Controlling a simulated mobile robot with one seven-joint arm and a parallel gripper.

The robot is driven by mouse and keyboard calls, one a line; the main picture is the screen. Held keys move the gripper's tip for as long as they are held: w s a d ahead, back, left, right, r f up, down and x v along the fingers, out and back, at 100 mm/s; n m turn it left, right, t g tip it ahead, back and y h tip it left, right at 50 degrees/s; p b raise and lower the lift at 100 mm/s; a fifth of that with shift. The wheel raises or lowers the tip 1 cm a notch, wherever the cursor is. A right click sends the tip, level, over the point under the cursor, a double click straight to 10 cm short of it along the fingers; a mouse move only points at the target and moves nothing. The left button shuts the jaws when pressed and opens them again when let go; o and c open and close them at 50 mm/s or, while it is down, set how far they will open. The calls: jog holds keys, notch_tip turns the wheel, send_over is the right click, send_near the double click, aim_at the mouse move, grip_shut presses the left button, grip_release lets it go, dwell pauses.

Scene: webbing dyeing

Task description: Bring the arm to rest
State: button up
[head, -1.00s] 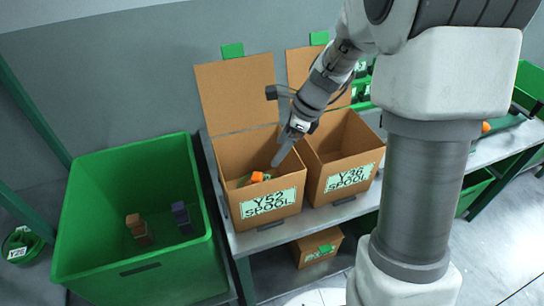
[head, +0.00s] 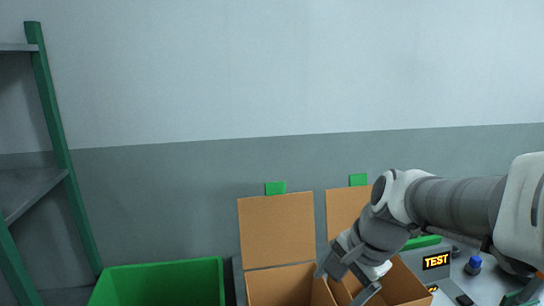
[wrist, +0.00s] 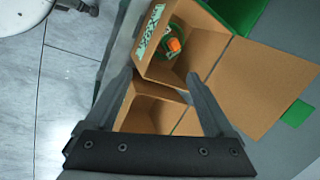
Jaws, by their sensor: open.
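My gripper (head: 348,283) is in the lower right of the head view, above the place where two open cardboard boxes meet. In the wrist view my gripper (wrist: 165,82) shows two spread fingers with nothing between them but the boxes below. The left box (head: 280,283) has its flap raised; in the wrist view this box (wrist: 205,50) holds a green and orange item (wrist: 173,45). The right box (head: 405,285) also has a raised flap, and my arm partly covers it. The box fronts are out of the head view.
A green bin (head: 160,280) stands left of the boxes. A green-posted shelf (head: 50,120) is at the far left. A unit marked TEST (head: 436,261) and a blue knob (head: 473,264) are at the right. The wall area above the boxes is clear.

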jog(key=s+d+r+n+t+h, duration=0.1)
jog(key=s+r+n, duration=0.1)
jog(key=s+n, duration=0.3)
jog(key=s+d+r+n+t+h, duration=0.1)
jog(key=s+n, duration=0.5)
jog(key=shift+d+r+t+h, duration=0.3)
jog(key=shift+r, duration=0.05)
dwell(0.5)
